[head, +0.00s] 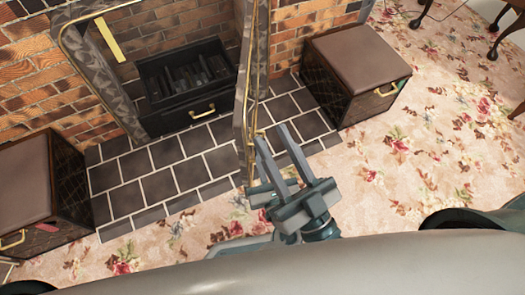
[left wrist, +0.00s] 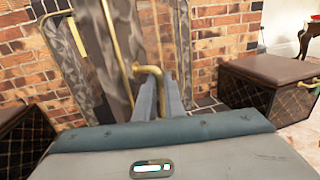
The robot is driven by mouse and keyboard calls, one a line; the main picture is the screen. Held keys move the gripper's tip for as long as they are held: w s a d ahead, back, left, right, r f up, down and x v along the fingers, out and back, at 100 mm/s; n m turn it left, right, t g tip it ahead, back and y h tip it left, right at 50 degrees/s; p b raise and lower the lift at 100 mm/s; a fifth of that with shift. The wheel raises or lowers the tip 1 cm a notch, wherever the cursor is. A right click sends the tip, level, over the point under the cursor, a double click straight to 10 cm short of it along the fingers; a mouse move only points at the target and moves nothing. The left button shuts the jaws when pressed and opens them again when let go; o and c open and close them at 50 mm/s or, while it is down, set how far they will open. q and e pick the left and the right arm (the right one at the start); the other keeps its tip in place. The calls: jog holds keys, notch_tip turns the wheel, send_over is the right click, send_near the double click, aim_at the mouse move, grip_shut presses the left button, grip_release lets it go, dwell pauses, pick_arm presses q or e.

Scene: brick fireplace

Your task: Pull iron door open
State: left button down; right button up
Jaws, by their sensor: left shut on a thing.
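The iron door (head: 243,85) is a dark mottled panel with brass trim, seen nearly edge-on in the head view and standing out from the fireplace opening. It also shows in the left wrist view (left wrist: 125,40). My left gripper (left wrist: 160,80) is shut on the brass door handle (left wrist: 143,68).
A black grate with a drawer (head: 187,85) sits in the brick fireplace. Dark tiles (head: 160,190) form the hearth. Brown-topped boxes stand on the left (head: 25,185) and right (head: 355,65). Flowered carpet (head: 420,150) lies clear in front and to the right.

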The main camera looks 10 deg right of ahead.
pick_arm(q)
jog(key=shift+w+r, duration=0.2)
jog(key=shift+w, duration=0.05)
jog(key=c, duration=1.9)
grip_release()
jog(key=shift+o, duration=0.2)
jog(key=shift+f, duration=0.15)
pick_arm(e)
jog(key=shift+w, duration=0.2)
pick_arm(q)
jog(key=shift+s+a, duration=0.1)
